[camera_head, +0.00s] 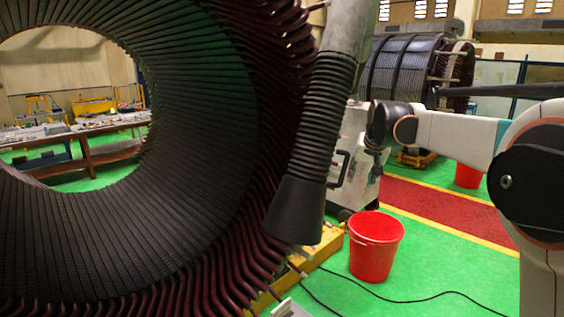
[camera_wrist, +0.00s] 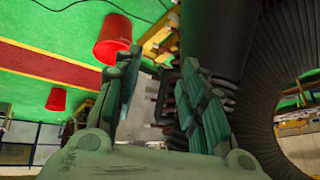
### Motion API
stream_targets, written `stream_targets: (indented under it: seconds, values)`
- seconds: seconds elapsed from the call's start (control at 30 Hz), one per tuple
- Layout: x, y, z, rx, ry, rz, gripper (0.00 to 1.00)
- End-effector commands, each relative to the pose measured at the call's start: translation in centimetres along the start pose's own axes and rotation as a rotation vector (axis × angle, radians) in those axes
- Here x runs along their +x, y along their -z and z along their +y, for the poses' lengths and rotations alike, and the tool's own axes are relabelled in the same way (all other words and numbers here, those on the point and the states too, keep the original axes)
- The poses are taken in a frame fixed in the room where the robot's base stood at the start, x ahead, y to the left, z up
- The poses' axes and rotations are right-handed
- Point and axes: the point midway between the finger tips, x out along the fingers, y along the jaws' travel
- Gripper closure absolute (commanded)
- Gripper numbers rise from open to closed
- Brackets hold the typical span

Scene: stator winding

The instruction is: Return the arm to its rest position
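My arm (camera_head: 455,132) reaches in from the right in the head view, its far end bent down near a grey cabinet. My gripper (camera_wrist: 160,68) shows in the wrist view with its two green-grey fingers apart and nothing held between them. In the head view I cannot make out the fingers. A large stator (camera_head: 225,130) with dark slots and dark red coil ends fills the left of the head view. It also shows at the right of the wrist view (camera_wrist: 262,115). My gripper is apart from the stator.
A black ribbed hose with a flared nozzle (camera_head: 295,210) hangs beside the stator. A red bucket (camera_head: 376,248) stands on the green floor, with another red bucket (camera_head: 467,177) farther back. A grey cabinet (camera_head: 352,175) is behind the hose. A cable (camera_head: 420,298) crosses the floor.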

Motion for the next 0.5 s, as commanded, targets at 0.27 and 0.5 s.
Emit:
stream_targets:
  seconds: [0.27, 0.5]
  values:
    - [-1.1, -7.4, 1.2, -0.046, 0.002, 0.007, 0.62]
    - [-2.0, -17.6, 3.3, -0.106, 0.005, 0.016, 0.62]
